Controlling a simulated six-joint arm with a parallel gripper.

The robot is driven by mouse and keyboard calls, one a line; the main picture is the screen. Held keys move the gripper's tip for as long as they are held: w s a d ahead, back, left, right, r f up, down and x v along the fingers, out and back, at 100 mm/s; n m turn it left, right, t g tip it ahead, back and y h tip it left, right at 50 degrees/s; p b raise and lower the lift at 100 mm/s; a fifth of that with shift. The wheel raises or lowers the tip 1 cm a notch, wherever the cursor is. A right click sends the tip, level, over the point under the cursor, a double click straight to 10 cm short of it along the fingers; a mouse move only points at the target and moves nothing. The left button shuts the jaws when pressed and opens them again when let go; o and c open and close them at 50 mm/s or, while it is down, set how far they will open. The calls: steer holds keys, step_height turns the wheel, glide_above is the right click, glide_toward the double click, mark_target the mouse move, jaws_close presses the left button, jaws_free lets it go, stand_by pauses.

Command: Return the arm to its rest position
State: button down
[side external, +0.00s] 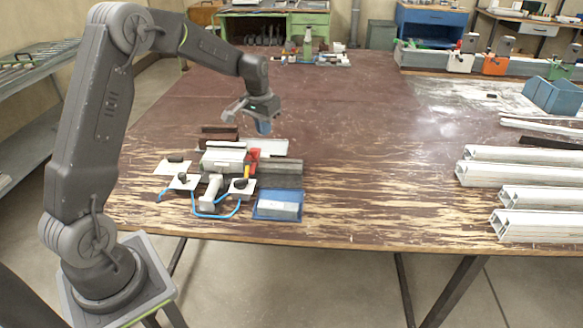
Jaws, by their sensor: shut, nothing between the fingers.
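My arm stands at the left of the side external view and arches over the worn brown table (360,180). My gripper (262,127) hangs above the table, a little behind and to the right of the clamp fixture (223,160). It is shut and empty, pointing down, with clear air between it and the fixture. The fixture has a pale metal block, black knobs on white plates, a red and yellow part and blue hoses. A blue tray (279,217) with a pale block in it lies at the front right of the fixture.
White hollow profiles (520,175) lie on the right side of the table. A blue bin (553,96) and clamps in white and orange (495,64) stand at the back right. A green bottle (308,42) stands at the back. The table's middle is clear.

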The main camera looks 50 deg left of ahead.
steer(key=s+d+r+m+t, duration=0.2)
steer(key=s+d+r, duration=1)
steer(key=d+r, duration=0.1)
steer(key=s+d+t, duration=0.1)
steer(key=s+d, duration=0.2)
steer(key=s, duration=0.4)
steer(key=s+d+m+t, duration=0.1)
steer(key=s+d, duration=0.3)
steer(key=s, duration=0.4)
steer(key=shift+d, duration=0.25)
